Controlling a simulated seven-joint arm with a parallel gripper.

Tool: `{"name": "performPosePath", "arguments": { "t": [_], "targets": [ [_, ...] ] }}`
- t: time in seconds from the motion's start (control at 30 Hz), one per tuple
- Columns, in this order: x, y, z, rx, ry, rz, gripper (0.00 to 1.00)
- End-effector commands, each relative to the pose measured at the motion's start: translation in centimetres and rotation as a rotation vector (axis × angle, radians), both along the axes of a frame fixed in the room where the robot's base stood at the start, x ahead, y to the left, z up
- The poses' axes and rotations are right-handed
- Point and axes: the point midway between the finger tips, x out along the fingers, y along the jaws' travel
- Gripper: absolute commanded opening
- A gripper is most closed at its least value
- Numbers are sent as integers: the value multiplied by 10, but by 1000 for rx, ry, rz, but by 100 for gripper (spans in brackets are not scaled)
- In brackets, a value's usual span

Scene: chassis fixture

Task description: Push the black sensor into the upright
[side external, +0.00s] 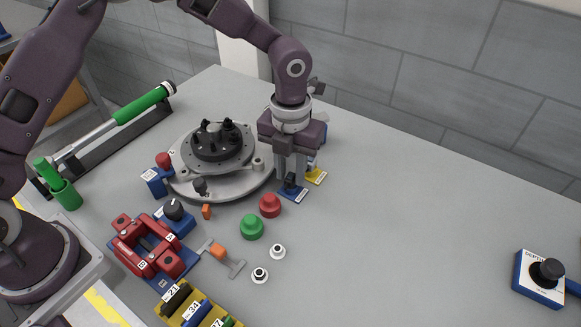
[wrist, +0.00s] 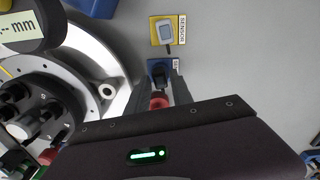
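A small black part, which looks like the black sensor (wrist: 160,75), is at a blue labelled plate (side external: 298,195). My gripper (side external: 291,182) points down over this plate, with its fingertips low, close to the black part. In the wrist view my gripper (wrist: 163,84) shows two fingers apart, with the black part between or just beyond their tips. I see no clear grip on it. A grey sensor (wrist: 165,32) lies on a yellow plate marked SENSOR (wrist: 181,22), just beyond the blue one. I cannot tell which part is the upright.
A round grey fixture with a black hub (side external: 217,142) stands close left of my gripper. A red button (side external: 270,205) and a green button (side external: 251,227) are in front. A red clamp-like block (side external: 148,245) is front left.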

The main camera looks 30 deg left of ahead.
Motion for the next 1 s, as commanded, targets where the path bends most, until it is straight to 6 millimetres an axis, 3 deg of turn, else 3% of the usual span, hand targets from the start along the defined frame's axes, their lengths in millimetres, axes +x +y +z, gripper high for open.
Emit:
{"name": "performPosePath", "arguments": {
  "t": [0.07,0.23,1.0],
  "targets": [
    [0,0,0,0,0,0,27],
    [0,0,0,0,0,1,0],
    [0,0,22,0,0,1,0]
  ]
}}
